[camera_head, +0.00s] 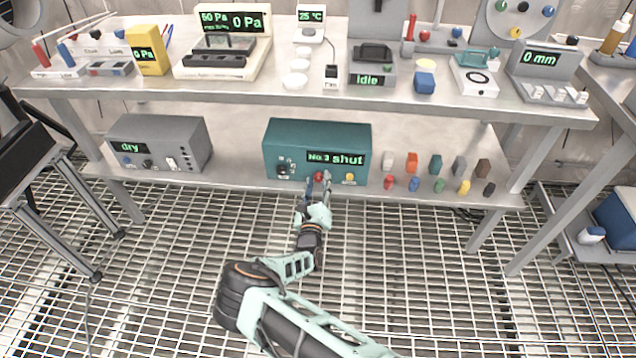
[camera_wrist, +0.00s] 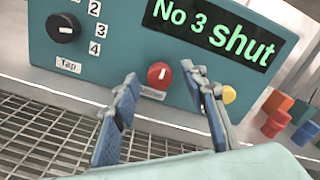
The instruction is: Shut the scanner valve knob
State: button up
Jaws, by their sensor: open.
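The teal scanner box (camera_head: 318,133) stands on the lower shelf, and its green display (camera_head: 336,158) reads "No 3 shut". In the wrist view the display (camera_wrist: 213,33) reads the same. The red valve knob (camera_wrist: 160,75) has a white mark pointing about straight up. It also shows in the head view (camera_head: 318,177). A black selector knob (camera_wrist: 63,28) with numbers beside it is at the left, and a yellow knob (camera_wrist: 228,94) is at the right, partly behind a finger. My gripper (camera_wrist: 165,95) is open, its fingers to either side of the red knob, apparently not touching it.
A grey box (camera_head: 160,143) reading "dry" stands to the left on the lower shelf. Several small coloured blocks and pegs (camera_head: 437,165) stand to the right. The upper shelf (camera_head: 290,95) with instruments hangs over the box. The grated floor in front is clear.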

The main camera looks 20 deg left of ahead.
jog(key=v, duration=1.2)
jog(key=shift+d+r, duration=0.1)
